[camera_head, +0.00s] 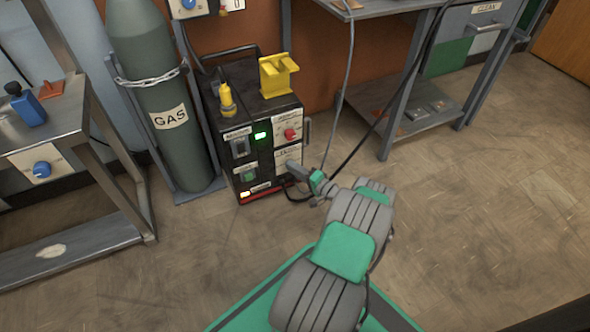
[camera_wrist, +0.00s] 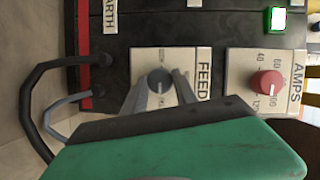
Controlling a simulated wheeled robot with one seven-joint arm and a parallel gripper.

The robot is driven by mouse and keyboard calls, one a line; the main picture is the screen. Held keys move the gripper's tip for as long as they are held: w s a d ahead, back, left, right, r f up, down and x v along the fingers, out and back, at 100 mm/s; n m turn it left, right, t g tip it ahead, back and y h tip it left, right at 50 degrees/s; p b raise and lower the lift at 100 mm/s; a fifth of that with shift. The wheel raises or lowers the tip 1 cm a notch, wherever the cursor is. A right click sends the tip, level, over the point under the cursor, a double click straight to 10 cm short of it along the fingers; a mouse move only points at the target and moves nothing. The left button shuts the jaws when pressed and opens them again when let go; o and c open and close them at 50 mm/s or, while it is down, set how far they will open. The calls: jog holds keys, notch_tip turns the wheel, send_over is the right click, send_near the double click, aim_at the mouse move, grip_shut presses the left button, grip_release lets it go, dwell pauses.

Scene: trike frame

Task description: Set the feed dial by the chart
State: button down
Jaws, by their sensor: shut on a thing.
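The feed dial (camera_wrist: 159,80) is a dark round knob on a pale plate marked FEED (camera_wrist: 203,78) in the wrist view. My gripper (camera_wrist: 160,84) is shut on this dial, with one finger on each side of it. In the head view my gripper (camera_head: 292,166) reaches the front of the black welding machine (camera_head: 246,190) and hides the feed dial there. Part of the feed scale is hidden by the fingers, and the dial's setting cannot be read. No chart can be made out clearly in either view.
A red AMPS dial (camera_wrist: 266,83) sits beside the feed plate, near a lit green display (camera_wrist: 276,19). Dark cables (camera_wrist: 38,75) loop from the machine's lower front. A chained gas cylinder (camera_head: 154,90) stands left of the machine. The floor (camera_head: 480,220) at right is clear.

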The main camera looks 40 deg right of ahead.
dwell(0.4)
jog(key=c, duration=1)
grip_release()
jog(key=shift+o, duration=0.2)
